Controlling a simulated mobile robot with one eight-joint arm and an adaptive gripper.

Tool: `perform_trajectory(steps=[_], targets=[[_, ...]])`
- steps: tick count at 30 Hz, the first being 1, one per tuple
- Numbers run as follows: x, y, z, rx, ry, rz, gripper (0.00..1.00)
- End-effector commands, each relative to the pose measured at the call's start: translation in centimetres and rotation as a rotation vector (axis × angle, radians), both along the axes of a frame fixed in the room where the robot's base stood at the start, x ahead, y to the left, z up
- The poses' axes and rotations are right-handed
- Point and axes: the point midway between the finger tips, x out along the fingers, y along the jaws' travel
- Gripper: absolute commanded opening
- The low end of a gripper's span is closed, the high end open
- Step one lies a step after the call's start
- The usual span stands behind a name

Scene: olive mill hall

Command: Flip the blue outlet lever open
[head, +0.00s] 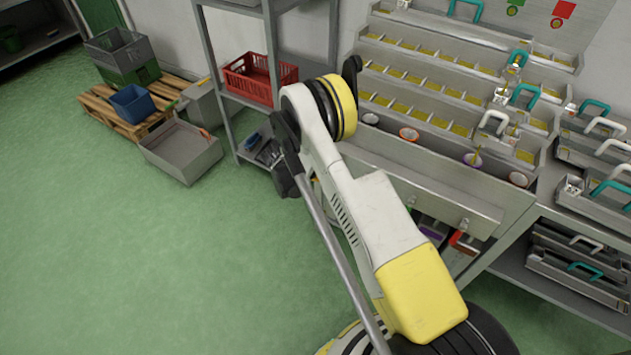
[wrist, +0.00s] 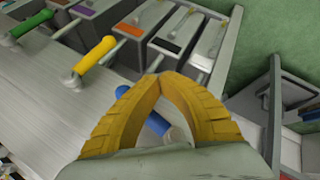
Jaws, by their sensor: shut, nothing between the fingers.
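The blue outlet lever (wrist: 156,122) shows in the wrist view, partly through the gap between my curved yellow fingers and partly covered by them. My gripper (wrist: 158,78) is shut, its fingertips meeting beyond the lever in the picture, with nothing between them. I cannot tell whether a finger touches the lever. In the head view my gripper is a dark shape beside the shelf rack, and its fingers cannot be made out. The blue lever cannot be seen in the head view.
A yellow lever (wrist: 96,54) and a green lever (wrist: 32,24) stand along the same metal front. Several grey boxes with coloured labels lie beyond. A rack holds a red crate (head: 247,80). A grey bin (head: 181,153) stands on the open green floor.

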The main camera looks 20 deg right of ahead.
Motion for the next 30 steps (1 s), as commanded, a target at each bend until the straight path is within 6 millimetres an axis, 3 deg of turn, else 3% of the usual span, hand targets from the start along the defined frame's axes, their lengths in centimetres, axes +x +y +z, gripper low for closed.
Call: perform_trajectory(steps=[15, 30], targets=[[-0.5, -0.9, 1.5, -0.142, 0.189, -0.001, 0.0], [-0.5, -1.0, 1.9, -0.164, 0.215, 0.0, 0.0]])
